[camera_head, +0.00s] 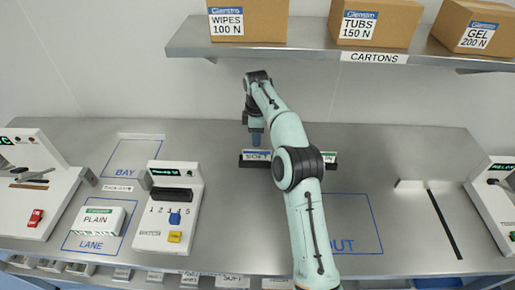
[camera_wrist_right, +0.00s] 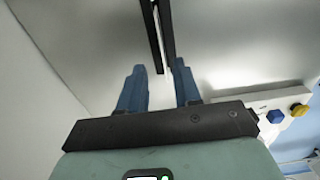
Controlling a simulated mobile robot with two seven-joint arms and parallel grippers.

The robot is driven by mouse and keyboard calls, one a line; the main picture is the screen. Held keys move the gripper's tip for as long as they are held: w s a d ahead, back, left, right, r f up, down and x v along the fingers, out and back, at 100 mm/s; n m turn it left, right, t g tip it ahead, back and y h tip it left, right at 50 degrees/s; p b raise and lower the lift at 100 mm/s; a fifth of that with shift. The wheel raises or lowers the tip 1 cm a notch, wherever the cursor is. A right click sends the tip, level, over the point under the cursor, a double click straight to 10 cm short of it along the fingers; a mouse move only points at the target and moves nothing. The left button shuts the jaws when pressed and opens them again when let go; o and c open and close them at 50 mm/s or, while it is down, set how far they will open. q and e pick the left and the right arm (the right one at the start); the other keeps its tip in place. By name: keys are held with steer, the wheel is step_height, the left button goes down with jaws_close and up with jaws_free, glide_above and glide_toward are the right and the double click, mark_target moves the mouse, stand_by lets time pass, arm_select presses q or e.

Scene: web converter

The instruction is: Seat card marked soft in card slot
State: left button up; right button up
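The card marked SOFT (camera_head: 257,156) stands upright in a dark rack (camera_head: 245,164) at the middle of the bench. My right gripper (camera_head: 256,136) is just above the card, fingers pointing down. In the right wrist view, its blue fingers (camera_wrist_right: 159,75) are apart, with the rack and a thin white card edge (camera_wrist_right: 158,40) lined up with the gap between them. I cannot tell whether they touch the card. A white machine (camera_head: 151,217) at left has a dark slot (camera_head: 172,194), probably the card slot, above the numbers. My left gripper is out of view.
My right arm hides part of the rack; another card (camera_head: 329,157) shows at its right end. A shelf with cartons (camera_head: 248,22) hangs above. A PLAIN pack (camera_head: 96,219) lies in the LANE outline at left. The BAY outline (camera_head: 126,160) looks clear.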

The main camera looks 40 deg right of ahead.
mark_target(257, 151)
steer(key=f, duration=0.7)
steer(key=shift+s+a+f, duration=0.1)
steer(key=shift+s+f, duration=0.05)
steer(key=shift+s, duration=0.05)
jaws_close()
